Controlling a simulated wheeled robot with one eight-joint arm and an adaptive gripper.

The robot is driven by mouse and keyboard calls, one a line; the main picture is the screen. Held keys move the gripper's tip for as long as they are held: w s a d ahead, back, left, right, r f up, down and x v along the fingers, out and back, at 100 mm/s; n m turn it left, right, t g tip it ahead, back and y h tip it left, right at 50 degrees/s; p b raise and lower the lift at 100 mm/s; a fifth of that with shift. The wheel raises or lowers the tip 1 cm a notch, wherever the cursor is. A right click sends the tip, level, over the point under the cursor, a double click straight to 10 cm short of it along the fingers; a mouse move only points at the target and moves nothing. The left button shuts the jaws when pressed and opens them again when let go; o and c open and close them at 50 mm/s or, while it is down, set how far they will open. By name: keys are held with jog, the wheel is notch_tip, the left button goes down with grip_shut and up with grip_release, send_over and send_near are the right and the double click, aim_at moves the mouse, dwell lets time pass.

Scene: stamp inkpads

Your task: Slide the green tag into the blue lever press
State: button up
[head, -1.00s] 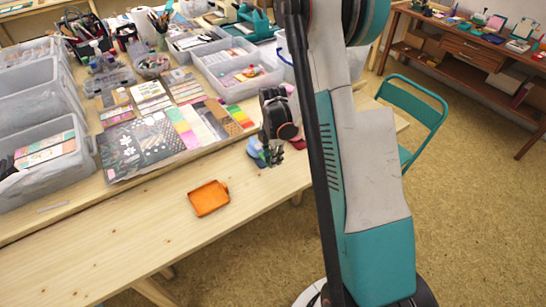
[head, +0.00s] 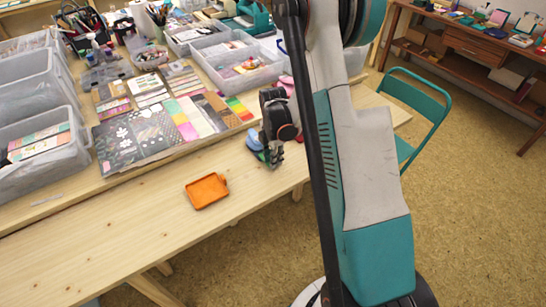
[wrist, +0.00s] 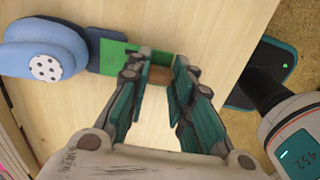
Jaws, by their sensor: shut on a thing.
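The blue lever press (wrist: 42,52) lies at the left of the wrist view, with a rounded blue top, a white dotted disc and a dark blue base plate. In the head view the press (head: 253,141) stands near the table's edge, partly behind my gripper. The flat green tag (wrist: 118,58) lies just right of the press, its left end at the base plate; whether it is inside cannot be told. My gripper (wrist: 161,78) is shut on a brown part at the tag's right end. In the head view my gripper (head: 273,158) is low over the table.
An orange tray (head: 207,190) lies on the bare wood front of the table. Patterned papers (head: 140,140) and clear plastic bins (head: 235,62) fill the back. A teal chair (head: 420,95) stands to the right. The table's edge is close to my gripper.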

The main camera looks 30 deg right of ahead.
jog(key=shift+w+a+f, duration=0.1)
jog(key=shift+w+f, duration=0.05)
jog(key=shift+w, duration=1.85)
jog(key=o, duration=0.8)
jog(key=shift+r, duration=0.2)
jog(key=shift+r+p, duration=1.7)
jog(key=shift+r, duration=1.65)
jog(key=shift+r, duration=0.1)
